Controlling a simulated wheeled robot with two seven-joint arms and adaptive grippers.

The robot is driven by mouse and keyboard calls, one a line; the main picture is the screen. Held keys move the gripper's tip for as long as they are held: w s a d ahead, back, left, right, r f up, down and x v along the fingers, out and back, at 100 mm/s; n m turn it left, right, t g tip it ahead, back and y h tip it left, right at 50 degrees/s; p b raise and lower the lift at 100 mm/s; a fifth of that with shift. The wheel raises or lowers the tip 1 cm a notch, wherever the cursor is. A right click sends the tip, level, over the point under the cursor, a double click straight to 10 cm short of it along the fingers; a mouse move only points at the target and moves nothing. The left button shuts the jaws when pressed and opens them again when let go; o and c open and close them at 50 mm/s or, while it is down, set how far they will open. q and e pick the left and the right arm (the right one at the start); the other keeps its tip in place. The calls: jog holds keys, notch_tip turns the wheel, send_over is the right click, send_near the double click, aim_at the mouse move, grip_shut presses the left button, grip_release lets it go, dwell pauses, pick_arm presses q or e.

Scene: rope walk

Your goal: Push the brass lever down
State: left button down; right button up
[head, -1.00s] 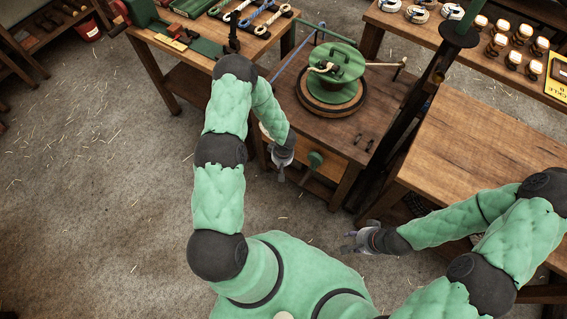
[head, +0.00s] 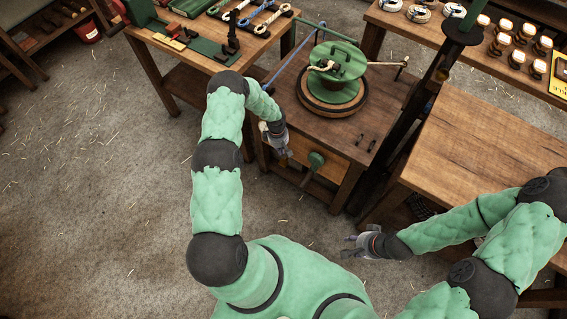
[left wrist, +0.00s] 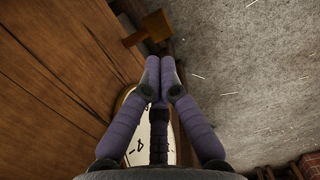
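A pale brass-coloured rod (head: 388,64) with a crosspiece at its end sticks out right of the green drum (head: 340,62) on the bench. A green knob on a stem (head: 316,158) is at the bench front. The left wrist view shows a yellow-brown T-shaped piece (left wrist: 150,29) beyond the fingertips, by the wood. I cannot tell which is the brass lever. My left gripper (head: 286,156) is in front of the bench, left of the knob; its fingertips (left wrist: 161,64) are together, with nothing between them. My right gripper (head: 347,246) is open and empty above the floor.
A brass-rimmed white dial (left wrist: 143,140) lies below my left fingers, partly hidden. A dark post (head: 412,128) stands right of the bench. A bare wooden table (head: 487,135) is at the right. The floor (head: 95,190) at the left is clear.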

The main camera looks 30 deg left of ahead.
aim_at(282, 162)
pick_arm(q)
jog(key=shift+f, duration=0.1)
jog(key=shift+d+f+b, duration=0.2)
jog(key=shift+f+b, duration=1.05)
jog(key=shift+f, duration=0.5)
jog(key=shift+d+f+b, duration=0.15)
jog(key=shift+f+b, duration=1.05)
jog(key=shift+f, duration=0.5)
jog(key=shift+f, duration=0.1)
